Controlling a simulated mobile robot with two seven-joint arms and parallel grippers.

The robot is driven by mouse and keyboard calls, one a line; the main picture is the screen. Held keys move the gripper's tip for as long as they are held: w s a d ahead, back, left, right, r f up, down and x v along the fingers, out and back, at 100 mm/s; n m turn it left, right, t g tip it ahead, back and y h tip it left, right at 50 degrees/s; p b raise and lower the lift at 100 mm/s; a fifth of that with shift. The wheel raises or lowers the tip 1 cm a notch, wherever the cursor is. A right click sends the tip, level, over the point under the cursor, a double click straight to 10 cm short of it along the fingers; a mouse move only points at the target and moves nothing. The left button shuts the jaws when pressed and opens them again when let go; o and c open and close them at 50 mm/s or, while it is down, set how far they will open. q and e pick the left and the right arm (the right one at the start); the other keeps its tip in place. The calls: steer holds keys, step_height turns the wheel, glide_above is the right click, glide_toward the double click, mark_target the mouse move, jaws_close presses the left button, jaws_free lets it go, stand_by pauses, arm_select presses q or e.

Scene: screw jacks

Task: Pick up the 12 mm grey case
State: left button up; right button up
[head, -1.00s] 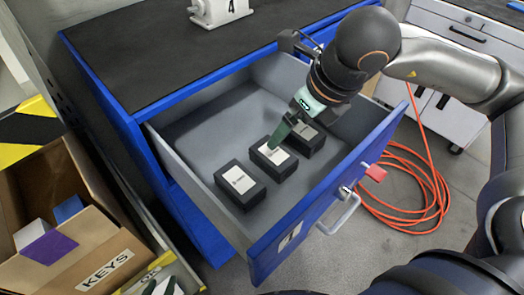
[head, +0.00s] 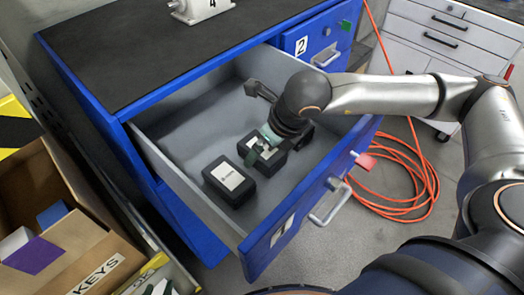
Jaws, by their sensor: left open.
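Several dark cases with white labels lie in a row in the open drawer (head: 180,128). The nearest case (head: 230,186) stands clear on the left. The middle case (head: 272,166) is partly covered by my left gripper (head: 262,147), whose greenish fingers are open over its top. I cannot tell whether they touch it. The far case (head: 305,138) is mostly hidden behind the gripper and wrist. The label print is too small to read, so I cannot tell which case is the 12 mm grey one. My right gripper is not in view.
A cardboard box marked KEYS (head: 85,245) stands at left. An orange cable (head: 420,180) lies on the floor. The drawer's back left is empty.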

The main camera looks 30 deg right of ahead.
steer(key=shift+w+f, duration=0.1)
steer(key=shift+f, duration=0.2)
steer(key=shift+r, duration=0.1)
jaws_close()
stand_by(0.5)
